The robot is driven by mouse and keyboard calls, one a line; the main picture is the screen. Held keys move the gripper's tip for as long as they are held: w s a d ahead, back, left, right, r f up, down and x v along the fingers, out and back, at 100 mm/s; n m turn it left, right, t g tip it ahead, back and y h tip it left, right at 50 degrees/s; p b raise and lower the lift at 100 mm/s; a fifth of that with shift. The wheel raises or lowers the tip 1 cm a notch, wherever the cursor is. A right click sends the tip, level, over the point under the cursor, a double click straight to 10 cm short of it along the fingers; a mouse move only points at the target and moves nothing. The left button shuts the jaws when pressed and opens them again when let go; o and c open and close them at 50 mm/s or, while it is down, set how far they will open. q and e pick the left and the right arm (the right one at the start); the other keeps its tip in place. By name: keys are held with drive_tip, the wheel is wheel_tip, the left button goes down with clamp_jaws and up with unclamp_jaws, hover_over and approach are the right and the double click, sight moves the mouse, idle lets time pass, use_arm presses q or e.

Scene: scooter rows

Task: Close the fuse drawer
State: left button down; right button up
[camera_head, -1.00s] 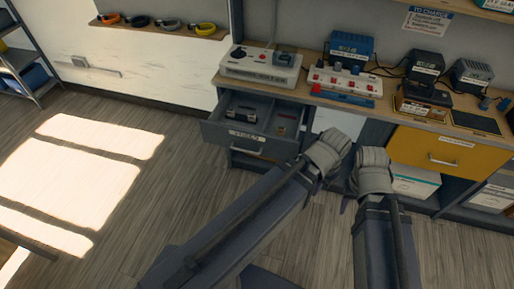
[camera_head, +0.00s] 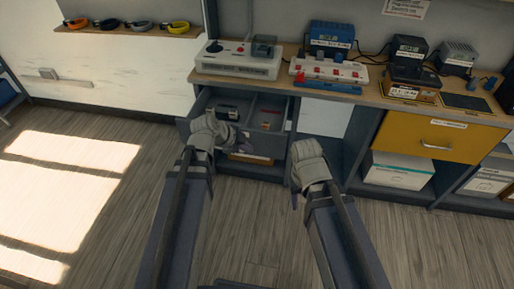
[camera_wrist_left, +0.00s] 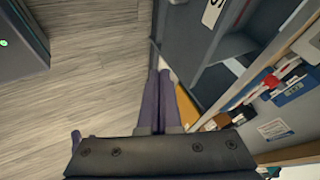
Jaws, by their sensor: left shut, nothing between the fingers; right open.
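The grey fuse drawer (camera_head: 264,145) is pulled out below the left end of the workbench, with several small items inside. My left gripper (camera_head: 212,132) is in front of the drawer and hides much of its front, including the label and handle. In the left wrist view its fingers (camera_wrist_left: 165,78) are shut and empty, beside the dark drawer front (camera_wrist_left: 185,35), which bears a white label. I cannot tell whether they touch it. My right gripper (camera_head: 308,165) is open, right of the drawer and in front of the bench; its fingertips are mostly hidden.
The workbench (camera_head: 285,78) carries a white console (camera_head: 238,64), a power strip (camera_head: 330,72) and several chargers. A yellow drawer (camera_head: 432,135) is shut at the right, above a white box (camera_head: 398,170). The wooden floor (camera_head: 110,210) is clear at the left.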

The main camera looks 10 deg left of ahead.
use_arm(q)
drive_tip(key=shift+f, duration=0.1)
drive_tip(key=b, duration=0.8)
approach(269, 149)
drive_tip(key=x, duration=0.4)
drive_tip(key=shift+s+d+f, duration=0.15)
drive_tip(key=shift+s+f, duration=0.1)
drive_tip(key=shift+s, duration=0.05)
drive_tip(key=shift+w, duration=0.4)
drive_tip(key=w, duration=1.6)
drive_tip(key=w+d, duration=0.1)
drive_tip(key=w, duration=0.7)
drive_tip(key=shift+w, duration=0.3)
drive_tip(key=shift+w+r, duration=0.1)
drive_tip(key=shift+w, duration=0.2)
drive_tip(key=shift+w, duration=0.1)
